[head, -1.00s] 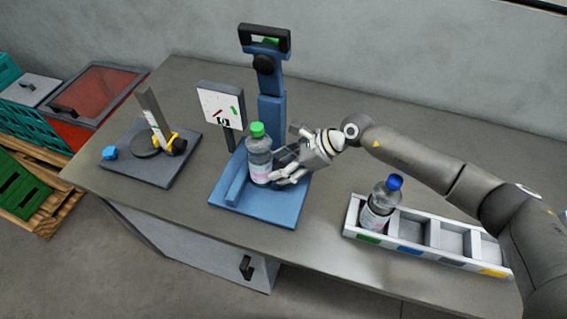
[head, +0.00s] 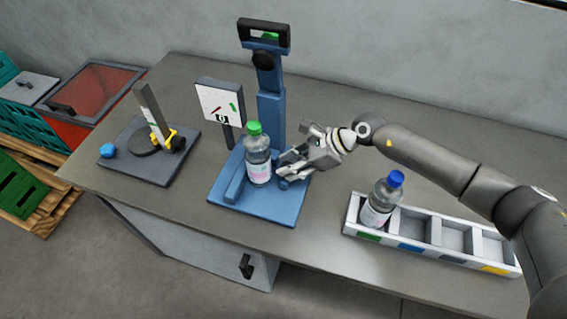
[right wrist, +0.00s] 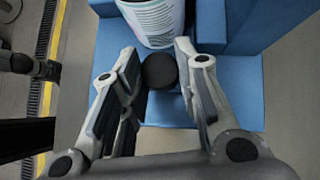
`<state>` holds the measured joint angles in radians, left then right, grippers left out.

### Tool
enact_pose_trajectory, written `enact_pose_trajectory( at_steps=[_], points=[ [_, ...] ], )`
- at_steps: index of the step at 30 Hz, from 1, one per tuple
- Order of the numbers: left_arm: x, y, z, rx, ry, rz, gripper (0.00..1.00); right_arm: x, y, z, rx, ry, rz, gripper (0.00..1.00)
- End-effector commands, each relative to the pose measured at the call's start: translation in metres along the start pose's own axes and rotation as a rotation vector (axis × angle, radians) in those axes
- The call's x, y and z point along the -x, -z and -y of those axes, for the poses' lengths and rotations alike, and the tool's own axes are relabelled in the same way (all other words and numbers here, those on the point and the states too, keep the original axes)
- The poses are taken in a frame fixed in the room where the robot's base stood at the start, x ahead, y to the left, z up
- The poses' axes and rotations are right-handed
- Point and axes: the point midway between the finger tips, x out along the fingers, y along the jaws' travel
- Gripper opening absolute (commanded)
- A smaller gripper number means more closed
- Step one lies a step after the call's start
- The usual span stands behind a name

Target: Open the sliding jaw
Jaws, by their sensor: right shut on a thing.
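A blue fixture (head: 262,207) stands on the bench, with a raised blue block (head: 236,176) at the left and a tall column at the back. A clear bottle with a green cap (head: 257,157) stands upright on its base. My right gripper (head: 286,176) is just right of the bottle, with a small gap between them. In the right wrist view its fingers (right wrist: 160,75) are shut on a dark round knob (right wrist: 160,70), in front of the bottle's label (right wrist: 156,18). The jaw behind the knob is mostly hidden.
A white divided tray (head: 436,240) holds a blue-capped bottle (head: 382,200) at the right front. A white panel (head: 219,102) stands behind the fixture. A dark stand (head: 150,150) with a blue knob (head: 107,151) is at the left. Bench between fixture and tray is clear.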

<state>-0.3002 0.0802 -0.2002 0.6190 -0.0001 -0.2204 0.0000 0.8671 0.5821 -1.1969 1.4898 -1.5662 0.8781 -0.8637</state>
Motion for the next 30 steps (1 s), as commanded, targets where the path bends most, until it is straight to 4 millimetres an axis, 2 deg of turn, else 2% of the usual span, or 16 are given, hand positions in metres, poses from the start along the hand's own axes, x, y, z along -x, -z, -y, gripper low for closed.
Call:
enact_pose_trajectory(
  at_steps=[1,9,10,15,25,30],
  points=[
    [-0.003,0.001,0.0,0.0,0.0,-0.002,0.71,0.003,0.006,-0.001,-0.001,0.0,-0.003,0.0],
    [-0.002,0.002,0.0,0.0,0.0,-0.004,0.71,0.006,0.007,-0.002,-0.002,-0.001,-0.006,0.0],
    [-0.002,0.002,0.0,0.0,0.0,-0.004,0.71,0.006,0.007,-0.002,-0.002,-0.001,-0.006,0.31],
    [-0.002,0.002,0.0,0.0,0.0,-0.004,0.71,0.005,0.007,-0.002,-0.001,-0.001,-0.005,0.51],
    [-0.002,-0.001,0.002,0.001,0.002,-0.001,0.71,0.007,0.006,-0.001,-0.001,0.0,-0.003,0.51],
    [-0.002,0.0,0.001,0.001,0.001,-0.001,0.71,0.027,0.006,0.0,0.0,0.003,-0.003,0.51]
  ],
)
